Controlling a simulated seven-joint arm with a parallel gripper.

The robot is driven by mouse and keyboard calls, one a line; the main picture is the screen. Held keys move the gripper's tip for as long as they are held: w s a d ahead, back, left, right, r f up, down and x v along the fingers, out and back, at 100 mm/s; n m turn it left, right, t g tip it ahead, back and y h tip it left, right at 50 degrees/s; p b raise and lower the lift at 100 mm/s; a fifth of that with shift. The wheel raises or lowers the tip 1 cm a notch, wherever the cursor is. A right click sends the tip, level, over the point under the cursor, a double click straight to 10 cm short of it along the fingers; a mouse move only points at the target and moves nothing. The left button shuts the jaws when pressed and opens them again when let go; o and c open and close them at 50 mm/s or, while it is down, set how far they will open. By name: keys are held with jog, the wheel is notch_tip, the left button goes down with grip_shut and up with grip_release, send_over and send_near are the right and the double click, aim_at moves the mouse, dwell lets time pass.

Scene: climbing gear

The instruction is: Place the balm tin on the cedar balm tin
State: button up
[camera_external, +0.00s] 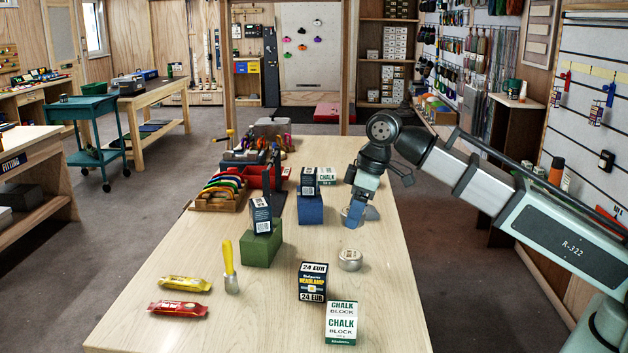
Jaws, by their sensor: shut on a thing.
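A round silver tin (350,260) sits on the table right of the middle, in front of my gripper and apart from it. My gripper (355,216) points down low over the right side of the table, with its blue fingers shut. A second grey, round tin (372,213) shows at the fingers, partly hidden by them; my gripper is shut on it. The labels are too small to read, so I cannot tell which tin is cedar.
A headlamp box (313,282) and a chalk box (341,323) stand in front of the silver tin. Left are a green block (261,246), a yellow-handled brush (230,268) and two bars (182,284). A blue block (310,209) carrying boxes stands left of my gripper.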

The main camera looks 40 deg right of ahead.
aim_at(348, 254)
jog(key=shift+f, duration=4.05)
jog(key=shift+f, duration=0.15)
jog(key=o, duration=1.1)
jog(key=shift+c, duration=0.2)
jog(key=v, duration=1.2)
